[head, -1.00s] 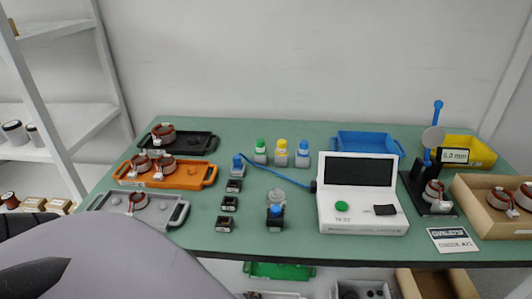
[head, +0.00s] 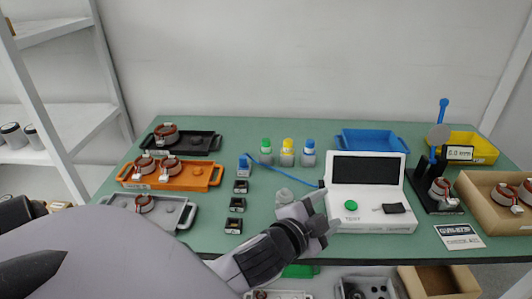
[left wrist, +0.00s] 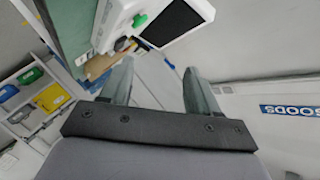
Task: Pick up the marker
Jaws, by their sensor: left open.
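No pen-shaped marker can be made out for sure. Three small capped bottles stand in a row at mid-table in the head view: a green-capped one (head: 266,152), a yellow-capped one (head: 287,153) and a blue-capped one (head: 308,154). My left gripper (head: 326,214) is open and empty over the front of the table, at the left front of the white tester (head: 366,195). The bottles are behind it, apart from it. In the left wrist view the open fingers (left wrist: 158,66) hold nothing, and the tester (left wrist: 112,25) shows beyond them. My right gripper is not in view.
Black, orange (head: 172,174) and grey trays are at the left, beside several small black blocks (head: 236,204). A blue bin (head: 372,142) stands behind the tester. A gauge stand (head: 436,190), yellow bin (head: 474,145) and cardboard box (head: 484,205) are at the right.

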